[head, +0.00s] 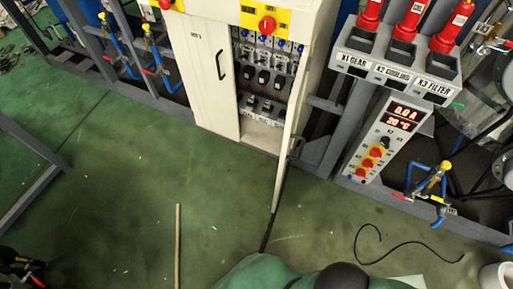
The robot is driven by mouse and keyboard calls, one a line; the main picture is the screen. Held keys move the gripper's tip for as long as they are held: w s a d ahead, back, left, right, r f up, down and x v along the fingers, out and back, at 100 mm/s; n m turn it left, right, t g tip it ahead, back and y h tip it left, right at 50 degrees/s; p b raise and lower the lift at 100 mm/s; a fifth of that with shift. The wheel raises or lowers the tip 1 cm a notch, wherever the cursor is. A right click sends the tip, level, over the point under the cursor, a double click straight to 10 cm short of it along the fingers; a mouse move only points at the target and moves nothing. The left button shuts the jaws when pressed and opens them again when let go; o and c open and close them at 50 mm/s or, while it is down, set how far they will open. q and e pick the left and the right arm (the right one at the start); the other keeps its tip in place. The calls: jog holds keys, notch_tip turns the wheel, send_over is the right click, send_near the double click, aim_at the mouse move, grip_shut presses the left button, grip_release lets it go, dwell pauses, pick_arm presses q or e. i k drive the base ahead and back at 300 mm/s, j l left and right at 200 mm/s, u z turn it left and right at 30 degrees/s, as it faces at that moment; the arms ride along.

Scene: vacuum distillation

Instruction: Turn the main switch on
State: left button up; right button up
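A red rotary knob on a yellow plate (267,24) sits at the top of a white electrical cabinet (207,80). A second red knob (165,4) on yellow is cut by the top edge, further left. Which of them is the main switch cannot be read from labels. The cabinet's left door is shut; its right door (294,100) stands open, seen nearly edge-on, showing rows of breakers (264,77) inside. Neither of my grippers can be made out in the head view.
A grey control box (385,140) at right has a red display, red-and-yellow knobs and red connectors labelled X1 GEAR, X2 COOLING and X3 FILTER above. A black cable (400,247) lies on the mostly clear green floor (120,180).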

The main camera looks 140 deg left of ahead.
aim_at(267, 26)
jog(key=u, duration=2.7)
jog(key=i+u, duration=0.1)
jog(key=u, duration=0.35)
jog(key=l+u, duration=0.1)
jog(key=u, duration=0.3)
jog(key=i+u, duration=0.1)
jog(key=u, duration=0.35)
jog(key=l+u, duration=0.1)
jog(key=u, duration=0.35)
jog(key=l+u, duration=0.15)
jog(key=i+l+u, duration=0.15)
jog(key=l, duration=0.2)
